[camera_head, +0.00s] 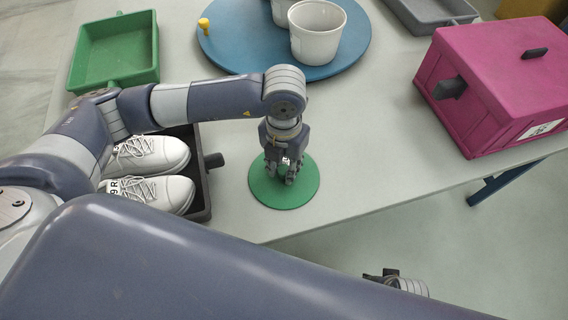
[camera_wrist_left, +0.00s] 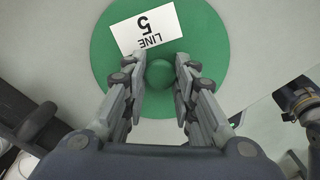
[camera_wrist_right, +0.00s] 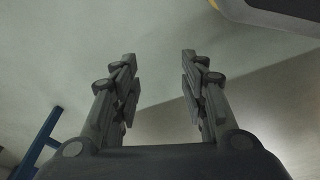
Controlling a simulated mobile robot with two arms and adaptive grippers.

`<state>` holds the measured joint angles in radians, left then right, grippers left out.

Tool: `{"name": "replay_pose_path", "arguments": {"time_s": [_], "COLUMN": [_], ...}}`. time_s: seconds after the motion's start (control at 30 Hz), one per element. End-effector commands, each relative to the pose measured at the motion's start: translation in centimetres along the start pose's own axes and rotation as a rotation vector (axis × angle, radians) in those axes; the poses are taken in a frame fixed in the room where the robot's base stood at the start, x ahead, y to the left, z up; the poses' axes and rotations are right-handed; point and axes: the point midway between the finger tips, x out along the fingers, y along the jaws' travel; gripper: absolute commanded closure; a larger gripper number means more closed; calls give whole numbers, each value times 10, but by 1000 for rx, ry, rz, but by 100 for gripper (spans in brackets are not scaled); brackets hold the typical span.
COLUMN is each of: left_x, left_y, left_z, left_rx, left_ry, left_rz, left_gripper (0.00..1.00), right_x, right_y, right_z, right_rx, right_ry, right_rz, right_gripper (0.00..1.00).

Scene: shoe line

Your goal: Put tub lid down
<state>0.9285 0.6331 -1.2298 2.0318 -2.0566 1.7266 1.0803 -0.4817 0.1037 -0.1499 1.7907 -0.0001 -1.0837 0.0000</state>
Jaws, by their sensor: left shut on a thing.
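The tub lid (camera_head: 302,197) is a flat round green disc near the front edge of the table. In the left wrist view the lid (camera_wrist_left: 207,48) shows a round green knob (camera_wrist_left: 160,73) and a white label reading "LINE 5". My left gripper (camera_head: 285,176) points down over the lid's middle, its fingers closed on either side of the knob. Whether the lid rests on the table or hangs just above it, I cannot tell. My right gripper (camera_wrist_right: 158,75) is open and empty; in the head view it is mostly hidden behind my arm.
A dark tray (camera_head: 207,190) with white shoes (camera_head: 150,192) lies left of the lid. A blue round board (camera_head: 225,45) with white tubs (camera_head: 316,45) is behind it. A magenta box (camera_head: 500,85) stands right, a green tray (camera_head: 115,50) back left. Table right of the lid is clear.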

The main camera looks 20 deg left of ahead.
Motion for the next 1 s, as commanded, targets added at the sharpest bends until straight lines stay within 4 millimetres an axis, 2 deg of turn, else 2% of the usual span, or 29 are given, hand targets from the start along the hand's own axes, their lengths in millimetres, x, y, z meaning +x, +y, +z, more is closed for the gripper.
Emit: {"name": "replay_pose_path", "arguments": {"time_s": [0.1, 0.13, 0.2, 0.67, 1.0], "left_x": [1, 1, 1, -3, -76], "left_y": [0, 0, 0, 0, 0], "left_z": [0, 0, 0, 0, 1], "left_rx": [0, 0, 0, 0, 2], "left_ry": [0, 0, 0, 0, -5], "left_rz": [0, 0, 0, 0, 0], "left_gripper": [98, 68, 54, 54, 54], "right_x": [-3, -5, -8, -5, 26], "right_y": [0, 0, 0, 3, 1], "right_z": [0, -1, -4, -9, 14], "right_rx": [0, 0, 0, -1, -4], "right_ry": [0, 3, 11, 21, -7], "right_rz": [0, 0, 0, 5, 2], "right_gripper": [60, 60, 60, 60, 60]}}
